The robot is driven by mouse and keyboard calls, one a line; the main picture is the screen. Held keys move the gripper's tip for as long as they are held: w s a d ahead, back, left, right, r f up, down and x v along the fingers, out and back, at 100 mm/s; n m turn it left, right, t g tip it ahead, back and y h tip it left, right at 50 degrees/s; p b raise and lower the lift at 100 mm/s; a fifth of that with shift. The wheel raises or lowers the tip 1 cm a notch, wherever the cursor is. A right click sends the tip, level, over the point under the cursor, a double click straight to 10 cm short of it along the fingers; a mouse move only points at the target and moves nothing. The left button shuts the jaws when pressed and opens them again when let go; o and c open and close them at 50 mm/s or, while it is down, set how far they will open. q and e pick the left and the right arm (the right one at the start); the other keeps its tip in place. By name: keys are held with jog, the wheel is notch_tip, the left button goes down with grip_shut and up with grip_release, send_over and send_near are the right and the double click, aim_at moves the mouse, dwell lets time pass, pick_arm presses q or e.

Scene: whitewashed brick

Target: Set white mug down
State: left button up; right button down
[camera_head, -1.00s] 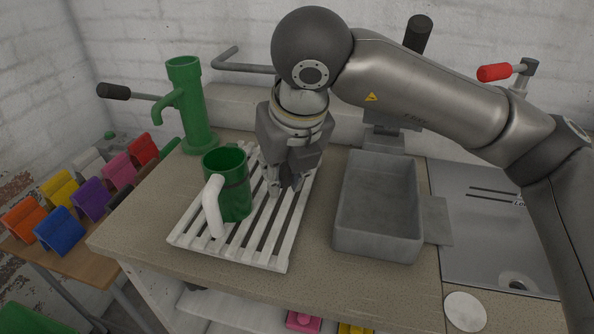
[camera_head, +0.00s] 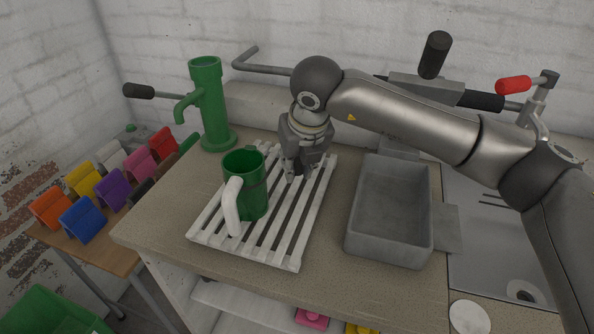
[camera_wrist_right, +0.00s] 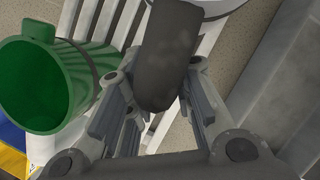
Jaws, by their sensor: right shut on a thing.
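My right gripper (camera_head: 297,172) is low over the right back part of the white slatted rack (camera_head: 262,254). In the right wrist view its fingers (camera_wrist_right: 155,108) are shut on a dark grey handle (camera_wrist_right: 166,60). A pale rounded edge (camera_wrist_right: 212,8) at the top of that view looks like the white mug's body, mostly cut off. In the head view the gripper hides the held mug, so I cannot tell whether it touches the slats. A green mug (camera_head: 254,192) with a white handle stands upright on the rack, left of the gripper. My left gripper is not in view.
A grey basin (camera_head: 392,255) stands right of the rack. A green hand pump (camera_head: 212,110) stands behind at the left. Several coloured clip-like holders (camera_head: 113,190) sit on a lower wooden table at left. The rack's front right slats are bare.

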jog(key=w+f, duration=0.1)
jog(key=f, duration=0.1)
jog(key=w+f+p, duration=0.1)
jog(key=w+f, duration=0.1)
jog(key=shift+w, duration=0.1)
notch_tip(320, 180, down, 2)
jog(key=shift+f+p, duration=0.1)
jog(key=shift+p, duration=0.25)
jog(key=shift+w+f, duration=0.1)
jog(key=shift+f, duration=0.2)
jog(key=c, duration=1.3)
grip_release()
jog(key=shift+o, duration=0.2)
